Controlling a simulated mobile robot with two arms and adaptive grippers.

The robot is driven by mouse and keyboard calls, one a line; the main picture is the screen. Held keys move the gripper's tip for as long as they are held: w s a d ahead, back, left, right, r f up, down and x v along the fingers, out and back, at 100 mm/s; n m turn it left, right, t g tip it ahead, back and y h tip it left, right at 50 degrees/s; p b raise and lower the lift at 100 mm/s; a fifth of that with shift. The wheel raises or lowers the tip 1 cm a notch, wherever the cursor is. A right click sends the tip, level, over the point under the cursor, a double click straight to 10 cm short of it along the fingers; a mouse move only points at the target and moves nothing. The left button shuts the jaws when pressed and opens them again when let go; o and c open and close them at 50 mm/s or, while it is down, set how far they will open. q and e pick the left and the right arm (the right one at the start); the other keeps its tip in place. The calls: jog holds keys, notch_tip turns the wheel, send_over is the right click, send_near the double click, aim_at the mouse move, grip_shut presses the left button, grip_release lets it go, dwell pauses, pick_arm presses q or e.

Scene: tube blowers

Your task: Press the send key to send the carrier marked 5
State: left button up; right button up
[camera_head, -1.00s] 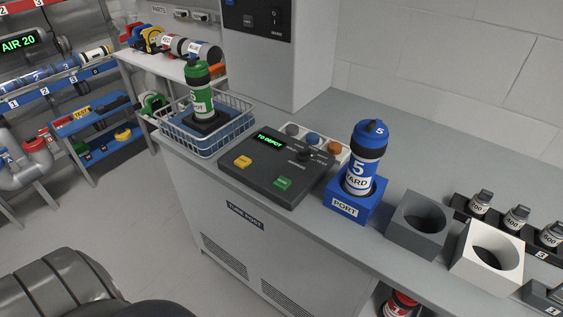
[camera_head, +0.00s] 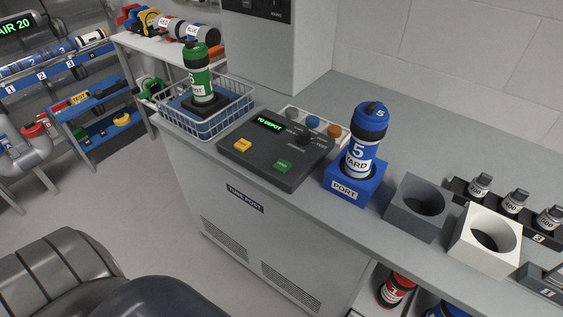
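The carrier marked 5 (camera_head: 362,150) is blue and white with a blue cap and reads YARD. It stands in the blue block labelled PORT (camera_head: 346,190) on the counter. Left of it is a dark control panel (camera_head: 268,178) with a lit green display reading TO DEPOT (camera_head: 267,123). The panel has a yellow key (camera_head: 242,145), a green key (camera_head: 283,167) and a black knob (camera_head: 302,141). The key lettering is too small to read. Neither of my grippers is in view.
A wire basket (camera_head: 207,129) left of the panel holds a green carrier (camera_head: 200,78). Right of the port stand a grey holder (camera_head: 400,215) and a white holder (camera_head: 472,248), both empty. Small weights (camera_head: 514,202) line the right. A red carrier (camera_head: 396,290) sits below the counter.

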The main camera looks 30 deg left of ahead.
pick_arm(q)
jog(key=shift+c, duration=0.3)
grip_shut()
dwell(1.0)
